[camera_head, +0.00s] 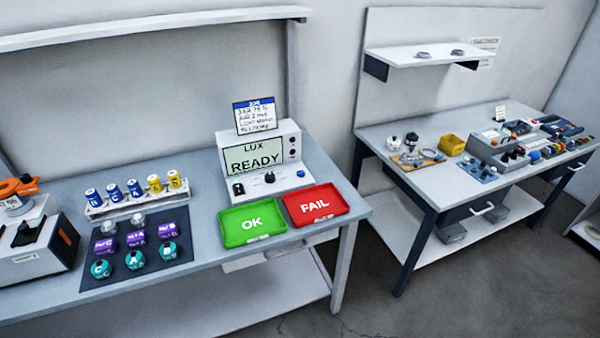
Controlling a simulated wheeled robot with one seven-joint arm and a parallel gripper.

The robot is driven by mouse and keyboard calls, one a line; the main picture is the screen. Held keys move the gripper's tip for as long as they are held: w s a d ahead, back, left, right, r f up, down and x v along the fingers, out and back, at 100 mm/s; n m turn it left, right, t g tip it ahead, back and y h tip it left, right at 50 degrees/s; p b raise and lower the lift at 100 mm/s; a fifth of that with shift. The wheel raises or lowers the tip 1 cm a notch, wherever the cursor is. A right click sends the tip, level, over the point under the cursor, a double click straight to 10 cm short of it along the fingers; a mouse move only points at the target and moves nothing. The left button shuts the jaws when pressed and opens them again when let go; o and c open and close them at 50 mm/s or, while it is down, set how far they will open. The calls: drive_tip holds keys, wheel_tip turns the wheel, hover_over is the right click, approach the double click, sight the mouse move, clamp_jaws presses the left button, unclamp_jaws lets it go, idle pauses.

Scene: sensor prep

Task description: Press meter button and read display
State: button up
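The meter (264,160) is a white box near the right end of the left bench. Its display (254,154) reads "LUX" and "READY". On its sloped base are a black part (238,188), a dark knob-like part (269,178) and a small blue round spot (300,173) that looks like a button. A card (255,115) with a blue header and handwritten-style lines stands above the meter; its small text is hard to read. My gripper is not in view.
A green OK tray (234,239) and a red FAIL tray (335,213) lie before the meter. A rack (122,208) of blue and yellow cylinders and a dark mat (95,284) with purple and teal items are left. A second bench (452,187) stands right, across a floor gap.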

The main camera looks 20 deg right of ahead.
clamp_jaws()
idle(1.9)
